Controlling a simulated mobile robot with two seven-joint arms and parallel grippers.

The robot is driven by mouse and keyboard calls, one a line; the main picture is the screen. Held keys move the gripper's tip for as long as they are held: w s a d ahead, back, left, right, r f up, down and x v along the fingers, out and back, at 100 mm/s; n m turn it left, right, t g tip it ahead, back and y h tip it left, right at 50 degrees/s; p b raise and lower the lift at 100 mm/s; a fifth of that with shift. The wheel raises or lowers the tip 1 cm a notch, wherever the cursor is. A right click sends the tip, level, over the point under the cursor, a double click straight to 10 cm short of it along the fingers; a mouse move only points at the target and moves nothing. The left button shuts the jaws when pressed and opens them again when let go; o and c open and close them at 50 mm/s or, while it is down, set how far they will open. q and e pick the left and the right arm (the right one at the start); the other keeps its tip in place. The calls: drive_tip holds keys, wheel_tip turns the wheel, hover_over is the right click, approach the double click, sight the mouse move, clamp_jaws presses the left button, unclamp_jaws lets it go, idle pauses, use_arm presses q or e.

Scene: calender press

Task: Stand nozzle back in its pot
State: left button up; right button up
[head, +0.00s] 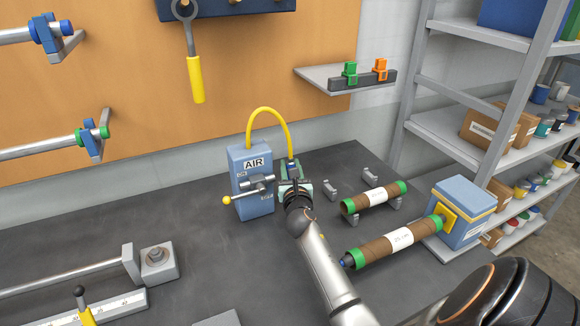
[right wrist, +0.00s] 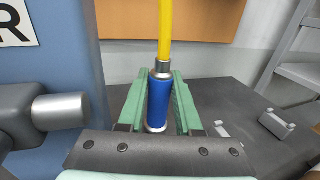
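The nozzle is a blue cylinder with metal ends on a yellow hose (head: 272,111). In the right wrist view the nozzle (right wrist: 159,100) stands upright between the green fingers of my right gripper (right wrist: 160,98), which appear shut on it. In the head view my right gripper (head: 290,174) is just right of the blue AIR box (head: 250,185), and little of the nozzle shows there. I cannot make out the pot in either view; the gripper may hide it. My left gripper is not in view.
A valve with a yellow-knobbed lever (head: 228,200) sticks out from the AIR box, close to the gripper. Brown rolls with green ends (head: 375,198) lie to the right, by small grey brackets (head: 331,190). A shelf rack (head: 455,130) stands at the right.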

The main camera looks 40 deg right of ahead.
drive_tip(key=o, duration=0.4)
drive_tip(key=shift+r, duration=0.15)
drive_tip(key=v, duration=1.2)
